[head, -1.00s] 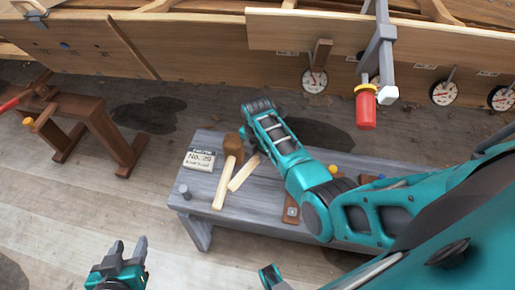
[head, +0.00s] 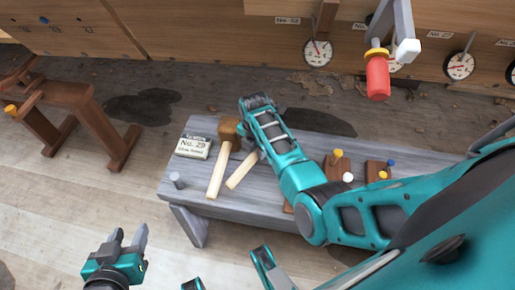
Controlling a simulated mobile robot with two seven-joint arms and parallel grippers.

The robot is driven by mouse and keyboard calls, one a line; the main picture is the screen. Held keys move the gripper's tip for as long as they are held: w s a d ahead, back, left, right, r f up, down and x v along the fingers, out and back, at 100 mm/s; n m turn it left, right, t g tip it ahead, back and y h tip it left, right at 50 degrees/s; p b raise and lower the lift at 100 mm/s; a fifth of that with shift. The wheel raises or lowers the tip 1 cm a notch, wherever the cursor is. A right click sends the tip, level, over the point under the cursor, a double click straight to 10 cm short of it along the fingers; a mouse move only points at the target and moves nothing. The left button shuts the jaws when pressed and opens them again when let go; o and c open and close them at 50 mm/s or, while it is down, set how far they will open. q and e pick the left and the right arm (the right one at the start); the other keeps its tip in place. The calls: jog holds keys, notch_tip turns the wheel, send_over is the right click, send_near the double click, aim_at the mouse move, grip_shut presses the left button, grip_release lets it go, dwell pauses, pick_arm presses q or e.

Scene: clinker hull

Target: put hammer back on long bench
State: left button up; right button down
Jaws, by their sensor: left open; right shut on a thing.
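A pale wooden handle (head: 243,170), which I take for the hammer's, shows under my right arm; its head is hidden. My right gripper (head: 258,103) is mostly hidden behind its own arm, over the grey bench (head: 300,133). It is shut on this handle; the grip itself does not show. Whether the handle touches the bench is unclear. Just left of it, a mallet (head: 217,178) with a brown head and pale handle lies on the bench. My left gripper (head: 127,238) is open and empty, over the floor in front of the bench's left end.
A No. 29 card (head: 194,147) and a grey peg (head: 177,180) are at the bench's left end. Brown blocks with coloured knobs (head: 338,160) stand right of my arm. A brown trestle (head: 85,115) is at left. A red-handled tool (head: 377,78) hangs before the plank hull (head: 190,35).

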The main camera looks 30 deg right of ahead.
pick_arm(q)
jog(key=shift+f, duration=0.2)
pick_arm(e)
jog(key=shift+w+f, duration=0.1)
jog(key=shift+f, duration=0.2)
jog(key=c, duration=0.9)
grip_release()
jog(key=shift+o, duration=0.2)
jog(key=shift+f, duration=0.1)
pick_arm(q)
jog(key=shift+r, duration=0.1)
pick_arm(e)
notch_tip(320, 180, up, 7)
jog(key=p, duration=0.8)
jog(key=shift+r+p, duration=0.4)
jog(key=shift+r, duration=0.2)
jog(key=shift+p, duration=0.3)
pick_arm(q)
notch_tip(320, 180, up, 6)
jog(key=s+a, duration=0.1)
jog(key=a, duration=0.1)
jog(key=shift+s+y, duration=0.2)
jog(key=shift+y, duration=0.2)
